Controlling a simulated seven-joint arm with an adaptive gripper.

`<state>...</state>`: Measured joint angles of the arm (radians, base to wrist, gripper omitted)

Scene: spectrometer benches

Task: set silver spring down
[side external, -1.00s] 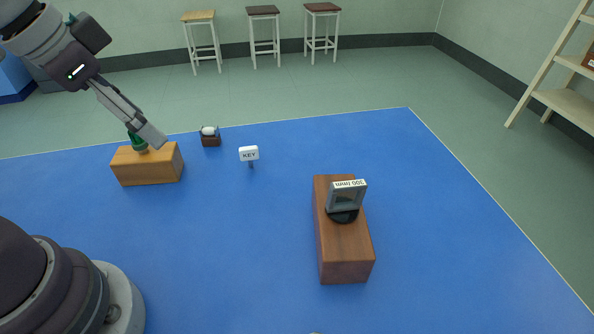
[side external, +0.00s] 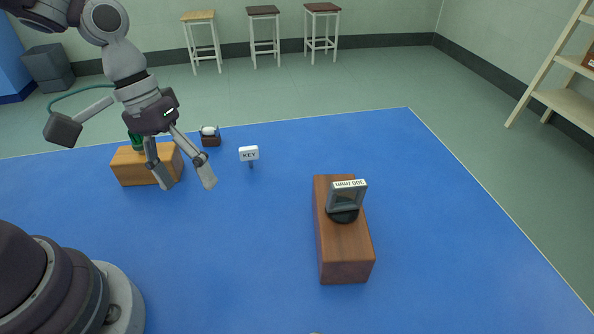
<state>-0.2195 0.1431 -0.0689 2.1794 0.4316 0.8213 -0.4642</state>
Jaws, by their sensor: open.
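I cannot make out a silver spring anywhere in the side external view. My gripper (side external: 187,184) is open and empty, its two fingers spread and pointing down over the blue table. It is in front of the light wooden block (side external: 133,168), and one finger hides the block's right part. A green piece (side external: 136,140) stands on that block, partly hidden behind my gripper.
A small dark holder with a white top (side external: 210,137) and a KEY sign (side external: 249,154) stand right of my gripper. A dark wooden block (side external: 345,262) carries a grating mount (side external: 346,197) labelled 300 l/mm. The blue table (side external: 450,230) is clear at right.

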